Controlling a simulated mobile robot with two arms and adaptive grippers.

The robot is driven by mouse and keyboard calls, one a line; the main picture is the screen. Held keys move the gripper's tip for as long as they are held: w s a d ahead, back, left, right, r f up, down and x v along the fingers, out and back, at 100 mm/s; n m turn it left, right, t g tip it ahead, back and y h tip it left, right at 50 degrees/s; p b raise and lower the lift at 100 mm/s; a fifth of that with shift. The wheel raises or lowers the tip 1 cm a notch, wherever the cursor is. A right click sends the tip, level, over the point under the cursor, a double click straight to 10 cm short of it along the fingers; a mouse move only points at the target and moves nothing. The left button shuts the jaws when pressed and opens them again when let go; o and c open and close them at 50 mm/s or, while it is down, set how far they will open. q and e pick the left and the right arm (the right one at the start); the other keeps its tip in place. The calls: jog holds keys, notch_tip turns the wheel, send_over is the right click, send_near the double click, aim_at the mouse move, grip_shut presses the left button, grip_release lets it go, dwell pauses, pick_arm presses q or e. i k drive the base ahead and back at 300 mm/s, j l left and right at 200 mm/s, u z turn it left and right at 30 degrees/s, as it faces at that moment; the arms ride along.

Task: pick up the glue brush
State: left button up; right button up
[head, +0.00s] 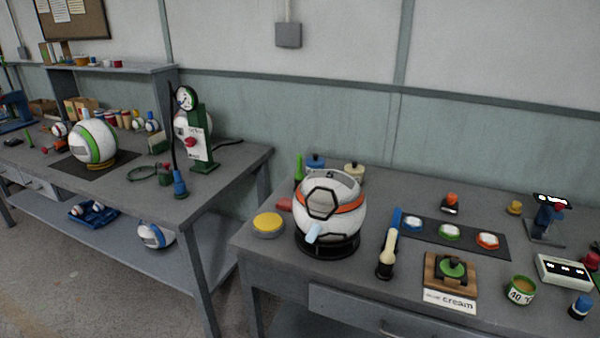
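No tool in view can be told for sure as the glue brush. A slim tool with a cream handle and a dark end (387,254) is on the front table, right of the white ball (330,217). A blue strip (397,218) shows just behind it; I cannot tell if the two are joined. A green upright handle-like piece (299,168) shows behind the ball, its lower part hidden. A light blue piece (313,232) is against the ball's front. The ball has an orange band and sits on a black ring stand (329,245). Neither of my grippers is in view.
Another table (231,168) stands at left, with a gap between.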

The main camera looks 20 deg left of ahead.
aim_at(299, 175)
jog(key=j+z, duration=0.1)
jog(key=z, duration=0.3)
jog(key=j+z, duration=0.4)
jog(key=j, duration=0.4)
jog(key=j+z, duration=0.35)
jog(key=j, duration=0.45)
